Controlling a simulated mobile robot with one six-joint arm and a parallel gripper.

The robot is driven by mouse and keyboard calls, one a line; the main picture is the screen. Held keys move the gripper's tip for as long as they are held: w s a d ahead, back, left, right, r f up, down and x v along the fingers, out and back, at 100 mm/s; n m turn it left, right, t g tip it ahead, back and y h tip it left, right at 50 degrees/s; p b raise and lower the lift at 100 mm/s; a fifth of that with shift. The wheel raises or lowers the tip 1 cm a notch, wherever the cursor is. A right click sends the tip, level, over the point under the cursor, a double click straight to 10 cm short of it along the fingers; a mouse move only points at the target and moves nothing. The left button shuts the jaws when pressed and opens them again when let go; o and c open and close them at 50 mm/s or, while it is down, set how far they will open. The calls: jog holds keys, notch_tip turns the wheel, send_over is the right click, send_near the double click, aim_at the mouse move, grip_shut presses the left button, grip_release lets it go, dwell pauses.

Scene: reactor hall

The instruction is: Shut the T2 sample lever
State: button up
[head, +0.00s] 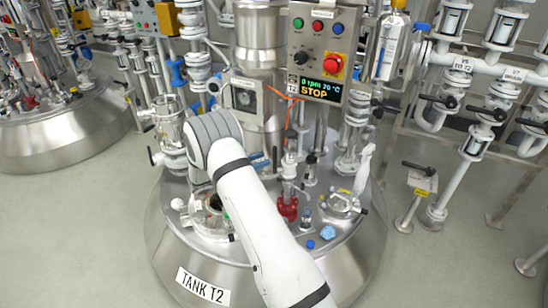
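Tank T2 is the steel vessel in the middle, with a white "TANK T2" label (203,287) on its front. Its lid carries a red valve body (288,208) with a white fitting above it. I cannot tell which fitting carries the sample lever, nor how that lever is turned. Small dark and blue parts (260,160) show just beside my arm, too small to identify. My white arm crosses the front of the tank and bends over the left part of the lid. My gripper cannot be made out.
A control box (322,50) reading "STOP" and T2 stands above the lid, with a red emergency button. An open round port (213,203) lies left of my arm. A pipe rack with black-handled valves (485,110) stands right. Another tank (60,130) stands left. Grey floor (90,230) is clear at front left.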

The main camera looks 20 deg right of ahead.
aim_at(275, 169)
jog(key=d, duration=0.6)
jog(key=shift+w+d, duration=0.1)
jog(key=shift+w, duration=0.1)
jog(key=shift+c, duration=0.2)
grip_shut()
